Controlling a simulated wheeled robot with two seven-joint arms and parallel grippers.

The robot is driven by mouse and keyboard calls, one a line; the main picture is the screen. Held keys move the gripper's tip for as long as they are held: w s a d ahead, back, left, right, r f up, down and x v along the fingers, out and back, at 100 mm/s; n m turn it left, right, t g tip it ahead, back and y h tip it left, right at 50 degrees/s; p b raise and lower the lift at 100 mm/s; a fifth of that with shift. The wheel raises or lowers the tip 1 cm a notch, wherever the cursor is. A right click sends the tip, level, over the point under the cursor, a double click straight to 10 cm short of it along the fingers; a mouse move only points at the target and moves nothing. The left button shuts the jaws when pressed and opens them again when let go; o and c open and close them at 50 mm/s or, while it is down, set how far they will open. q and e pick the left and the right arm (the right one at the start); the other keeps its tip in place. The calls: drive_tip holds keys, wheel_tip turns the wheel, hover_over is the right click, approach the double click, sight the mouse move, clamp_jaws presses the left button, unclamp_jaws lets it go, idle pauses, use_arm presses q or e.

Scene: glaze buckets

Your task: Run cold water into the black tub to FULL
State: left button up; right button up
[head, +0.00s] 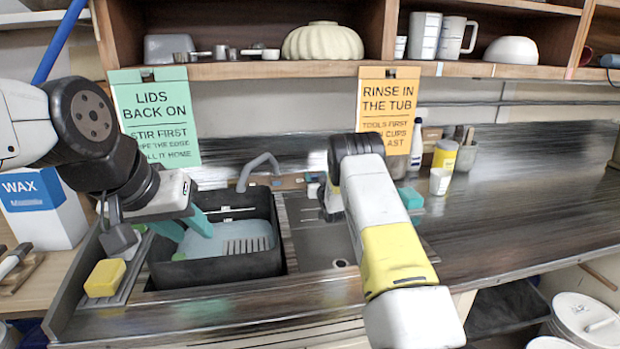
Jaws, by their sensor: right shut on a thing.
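The black tub (215,271) stands in the left sink basin under the grey tap (258,164). Pale bluish water seems to cover its lower part, with a striped patch showing in it. White marks on the tub's back wall are above that surface. I cannot make out a stream from the spout. My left gripper (186,232) hangs over the tub's left side with its teal fingers apart and empty. My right gripper (322,192) is right of the tap, shut on what seems to be a tap handle, mostly hidden by my wrist.
A yellow sponge (104,278) lies on a rack left of the tub. The right basin (322,243) is partly behind my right arm. A teal block (410,198), a white cup (440,181) and bottles stand at the right back. The counter further right is clear. A shelf (290,69) runs overhead.

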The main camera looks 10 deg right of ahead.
drive_tip(key=shift+d+n+y, duration=0.1)
drive_tip(key=shift+n+y, duration=0.2)
drive_tip(key=shift+y, duration=0.1)
drive_tip(key=n+y, duration=0.2)
drive_tip(key=n+g+y, duration=0.1)
drive_tip(key=n+y, duration=0.1)
drive_tip(key=n, duration=0.1)
drive_tip(key=shift+w+d+g, duration=0.1)
drive_tip(key=shift+d+g, duration=0.1)
drive_tip(key=shift+g, duration=0.1)
drive_tip(key=shift+n+g+y, duration=1.7)
drive_tip(key=shift+n+y, duration=0.1)
drive_tip(key=shift+n, duration=0.8)
drive_tip(key=shift+r, duration=0.1)
drive_tip(key=o, duration=1.4)
drive_tip(key=shift+v, duration=3.85)
